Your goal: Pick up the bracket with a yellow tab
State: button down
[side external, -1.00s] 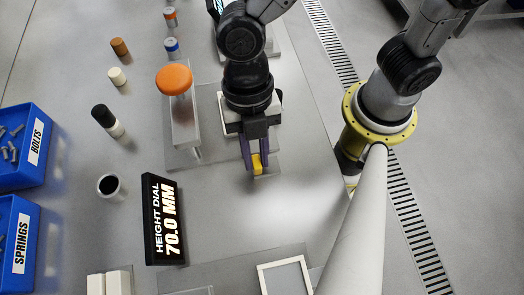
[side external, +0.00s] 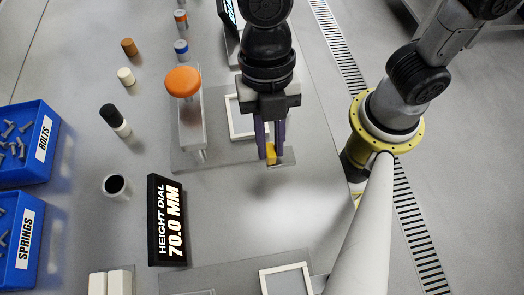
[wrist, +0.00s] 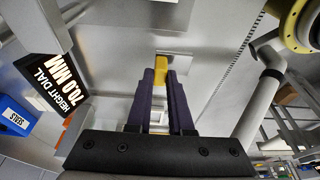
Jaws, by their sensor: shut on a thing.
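The bracket's yellow tab (side external: 271,153) is between the fingertips of my gripper (side external: 269,154), which has purple fingers and is shut on it. A grey metal part, apparently the bracket's body, shows beside the tab in the side view, largely hidden. In the wrist view the yellow tab (wrist: 160,70) sits between the purple fingertips (wrist: 160,78). I cannot tell whether the bracket is clear of the surface below.
A stand with an orange knob (side external: 182,82) is left of my gripper. A white square frame (side external: 236,120) lies just behind it, another (side external: 286,280) at the front. The height dial (side external: 167,220) reads 70.0 MM. Blue bins (side external: 40,150) stand far left.

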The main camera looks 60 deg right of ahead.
aim_at(287, 147)
jog(key=d+r, duration=0.1)
jog(key=s+d+r, duration=0.1)
jog(key=r, duration=0.1)
jog(key=d+r, duration=0.1)
jog(key=shift+s+r, duration=0.15)
jog(key=shift+s, duration=0.15)
jog(key=s+d+r, duration=0.4)
jog(key=d, duration=0.4)
jog(key=shift+s, duration=0.2)
notch_tip(287, 147, up, 6)
jog(key=shift+f, duration=0.1)
dwell(0.5)
